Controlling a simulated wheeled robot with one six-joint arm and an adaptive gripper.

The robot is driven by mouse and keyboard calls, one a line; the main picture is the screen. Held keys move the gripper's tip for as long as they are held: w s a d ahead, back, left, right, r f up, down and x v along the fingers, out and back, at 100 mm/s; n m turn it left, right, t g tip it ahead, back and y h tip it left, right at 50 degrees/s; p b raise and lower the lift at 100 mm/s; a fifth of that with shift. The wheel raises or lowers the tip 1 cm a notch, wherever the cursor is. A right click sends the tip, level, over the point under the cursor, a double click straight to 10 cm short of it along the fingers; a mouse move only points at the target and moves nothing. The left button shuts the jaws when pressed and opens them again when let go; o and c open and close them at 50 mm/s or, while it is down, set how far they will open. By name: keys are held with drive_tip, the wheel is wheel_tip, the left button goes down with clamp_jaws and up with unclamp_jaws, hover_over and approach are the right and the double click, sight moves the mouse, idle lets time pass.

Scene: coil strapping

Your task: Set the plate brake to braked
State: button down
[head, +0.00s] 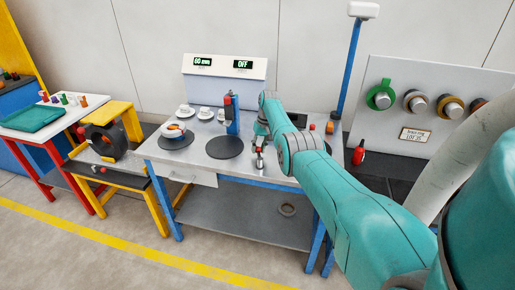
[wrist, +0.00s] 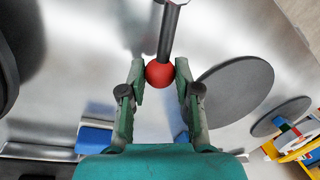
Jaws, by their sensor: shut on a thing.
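A red ball knob (wrist: 160,74) on a dark rod (wrist: 168,35) sits between my gripper's fingertips in the wrist view. My gripper (wrist: 160,82) is shut on this knob, with one finger on each side. The rod runs from the knob to a pale metal end at the top of the picture. In the head view my gripper (head: 260,145) is low over the metal bench (head: 207,172), right of a dark round plate (head: 225,147). I cannot tell which position the brake is in.
A blue post (head: 232,118) with a red top stands behind the plate.

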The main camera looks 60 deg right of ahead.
drive_tip(key=shift+a, duration=0.1)
idle(0.3)
drive_tip(key=c, duration=0.8)
unclamp_jaws()
drive_tip(key=r, duration=0.4)
drive_tip(key=s+d+r, duration=0.1)
drive_tip(key=r, duration=0.6)
drive_tip(key=shift+s+d+r, duration=0.2)
drive_tip(key=shift+d+r, duration=0.15)
drive_tip(key=shift+a, duration=0.1)
